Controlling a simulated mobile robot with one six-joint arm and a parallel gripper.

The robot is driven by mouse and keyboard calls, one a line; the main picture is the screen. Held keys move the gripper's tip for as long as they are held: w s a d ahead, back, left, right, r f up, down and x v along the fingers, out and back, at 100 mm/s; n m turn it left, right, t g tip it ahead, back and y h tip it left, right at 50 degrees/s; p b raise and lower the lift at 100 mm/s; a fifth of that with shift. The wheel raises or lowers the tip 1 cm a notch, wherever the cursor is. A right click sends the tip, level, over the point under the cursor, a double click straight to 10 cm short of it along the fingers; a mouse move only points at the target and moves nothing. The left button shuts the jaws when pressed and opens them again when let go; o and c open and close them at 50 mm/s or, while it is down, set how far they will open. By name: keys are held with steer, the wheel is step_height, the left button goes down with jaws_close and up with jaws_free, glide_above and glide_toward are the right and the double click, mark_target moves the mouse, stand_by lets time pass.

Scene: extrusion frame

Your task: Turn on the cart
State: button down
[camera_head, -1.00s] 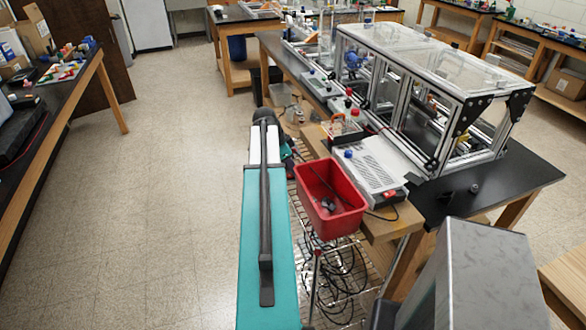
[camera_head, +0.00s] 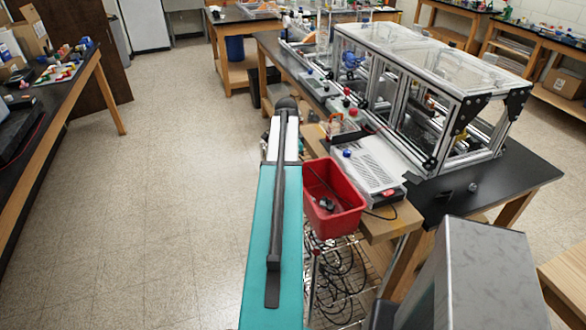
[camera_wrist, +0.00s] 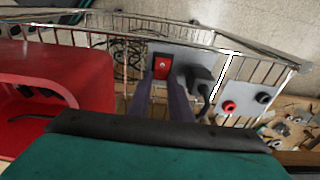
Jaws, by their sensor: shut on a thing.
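The cart is a wire-rack cart whose wire shelf (camera_head: 352,262) shows below the bench top in the head view. In the wrist view, a grey panel (camera_wrist: 206,60) sits by the cart's wire rails. It carries a red switch (camera_wrist: 161,66) with a black plug (camera_wrist: 197,76) to its right. My gripper (camera_wrist: 163,82) reaches to the panel, its two dark fingers on either side of the red switch and shut on it. Exact contact at the tips is hard to see. In the head view my arm hides the gripper.
A red bin (camera_head: 348,206) stands right of my arm; its red wall (camera_wrist: 75,75) fills the left of the wrist view. A second grey plate with red and black sockets (camera_wrist: 229,107) is at right. Cables hang in the cart. Open floor (camera_head: 170,200) lies left.

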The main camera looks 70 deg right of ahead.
steer(key=c, duration=1.9)
jaws_free()
steer(key=shift+o, duration=0.2)
steer(key=shift+r, duration=0.1)
step_height(320, 180, up, 14)
steer(key=w+b, duration=0.1)
steer(key=b, duration=0.2)
steer(key=shift+a+f+b, duration=0.2)
steer(key=shift+a+b, duration=0.15)
steer(key=shift+a, duration=0.1)
